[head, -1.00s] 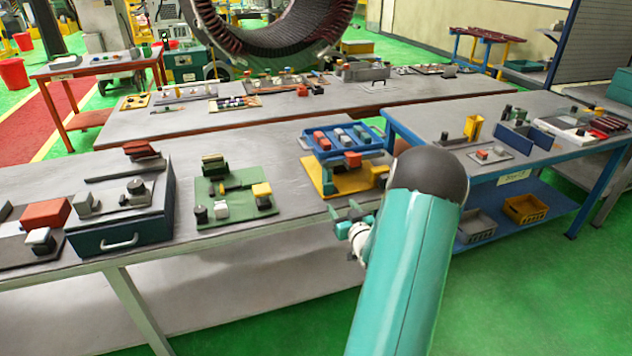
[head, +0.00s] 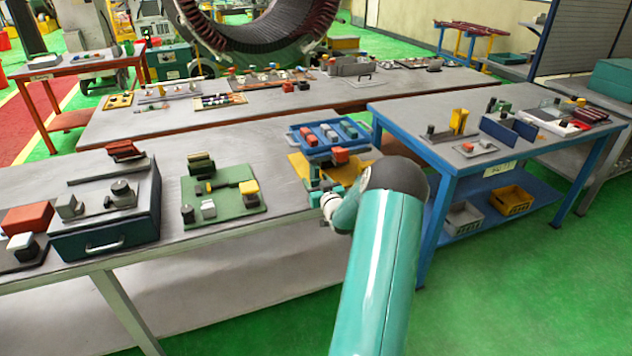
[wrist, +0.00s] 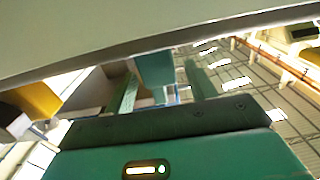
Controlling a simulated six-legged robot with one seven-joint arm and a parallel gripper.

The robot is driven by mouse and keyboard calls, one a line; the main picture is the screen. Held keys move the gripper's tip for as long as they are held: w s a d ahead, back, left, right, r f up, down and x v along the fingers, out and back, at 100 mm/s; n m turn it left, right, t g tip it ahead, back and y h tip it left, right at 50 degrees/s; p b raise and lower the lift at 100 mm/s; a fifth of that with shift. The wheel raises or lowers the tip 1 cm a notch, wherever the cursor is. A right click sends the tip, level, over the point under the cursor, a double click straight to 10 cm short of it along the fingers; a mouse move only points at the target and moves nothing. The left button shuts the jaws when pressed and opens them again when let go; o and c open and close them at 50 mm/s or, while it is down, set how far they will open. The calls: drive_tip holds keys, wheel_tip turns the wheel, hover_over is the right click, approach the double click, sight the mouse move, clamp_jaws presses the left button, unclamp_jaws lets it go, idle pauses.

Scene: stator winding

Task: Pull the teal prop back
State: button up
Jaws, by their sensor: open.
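In the wrist view a small teal block, which looks like the teal prop (wrist: 155,68), shows just beyond and between the two fingers of my gripper (wrist: 163,72). The fingers stand apart, and I cannot tell whether either touches the block. In the head view my gripper (head: 322,190) is at the front edge of the grey bench, by the yellow base (head: 300,166) under the blue tray (head: 294,136). I cannot make out the prop in the head view, where the tray and my arm cover part of that spot.
The blue tray holds several small blocks above the yellow base. A green board (head: 225,217) with parts lies to the left, and a dark drawer box (head: 100,238) farther left. A blue table (head: 440,160) stands close on the right. The green floor (head: 500,290) in front is clear.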

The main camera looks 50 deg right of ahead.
sight(317, 182)
drive_tip(key=shift+w+d, duration=0.15)
drive_tip(key=shift+w, duration=0.1)
clamp_jaws()
drive_tip(key=shift+v, duration=1.95)
drive_tip(key=shift+s+f, duration=0.15)
drive_tip(key=shift+s, duration=0.1)
